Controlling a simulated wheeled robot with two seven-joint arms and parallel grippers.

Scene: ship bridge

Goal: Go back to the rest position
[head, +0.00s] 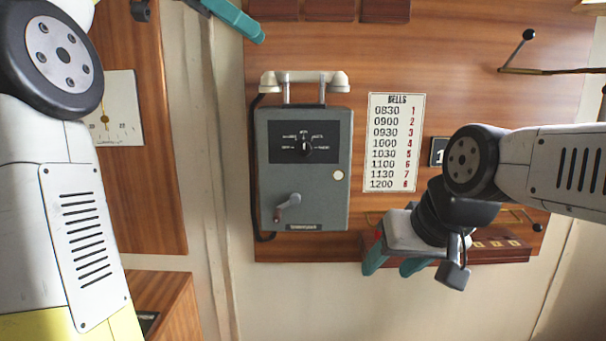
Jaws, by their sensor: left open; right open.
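My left gripper (238,20) shows only in part at the top edge, where a teal finger points down and to the right. The rest of that gripper is cut off by the frame. It is left of and above the grey telephone box, apart from it and empty as far as I see. My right gripper (389,270) hangs below the bells chart at the right. Its two teal fingers are apart, point downward and hold nothing. It is in front of the lower edge of the wood panel; whether it touches anything is unclear.
A grey telephone box (335,215) with a white handset (338,80) on top is mounted on the wood panel. A bells chart (395,142) hangs beside it. A reddish wooden rack (500,255) is partly behind my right arm. A lever (528,36) sticks out at upper right.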

